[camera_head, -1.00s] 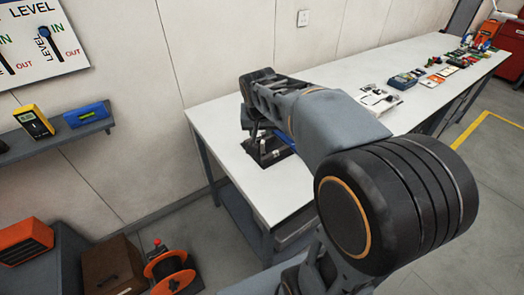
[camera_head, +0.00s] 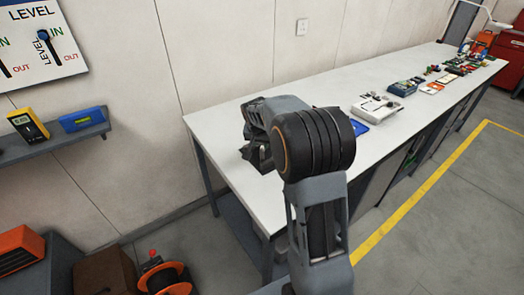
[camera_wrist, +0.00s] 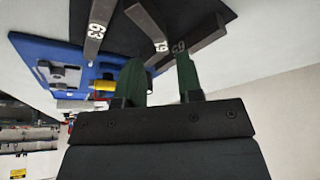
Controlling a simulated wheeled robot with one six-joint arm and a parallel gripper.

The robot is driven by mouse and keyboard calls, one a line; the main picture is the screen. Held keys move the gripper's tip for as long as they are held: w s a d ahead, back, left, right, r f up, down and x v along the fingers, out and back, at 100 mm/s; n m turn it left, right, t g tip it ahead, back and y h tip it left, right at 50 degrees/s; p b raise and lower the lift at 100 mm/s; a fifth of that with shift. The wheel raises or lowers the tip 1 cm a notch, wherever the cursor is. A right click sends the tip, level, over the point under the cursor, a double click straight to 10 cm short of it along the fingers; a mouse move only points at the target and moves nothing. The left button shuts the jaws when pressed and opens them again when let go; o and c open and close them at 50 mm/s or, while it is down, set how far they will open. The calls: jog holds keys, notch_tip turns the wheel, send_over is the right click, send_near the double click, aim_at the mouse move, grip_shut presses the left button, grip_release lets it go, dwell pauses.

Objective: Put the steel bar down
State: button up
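In the wrist view, three grey steel bars with numbers on their ends lie on a black mat (camera_wrist: 205,12). One bar marked 63 (camera_wrist: 97,28) is at the left, a second (camera_wrist: 148,26) is in the middle, and a third (camera_wrist: 205,36) slants off to the right. My gripper (camera_wrist: 160,56) has two green fingers, apart with a gap between them. The ends of the middle and right bars show near the fingertips; I cannot tell whether they touch. No bar is seen clamped. In the head view my arm hides the mat and the bars.
A blue board (camera_wrist: 62,75) with parts on it lies beside the mat. The white workbench (camera_head: 222,122) runs along the wall, with a white device (camera_head: 377,108) and several small items farther along. A shelf (camera_head: 60,137) is at left; an orange reel (camera_head: 168,278) stands below.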

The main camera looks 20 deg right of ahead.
aim_at(262, 148)
jog(key=shift+x, duration=2.65)
jog(key=shift+w+d+r, duration=0.1)
grip_shut()
jog(key=shift+p, duration=0.3)
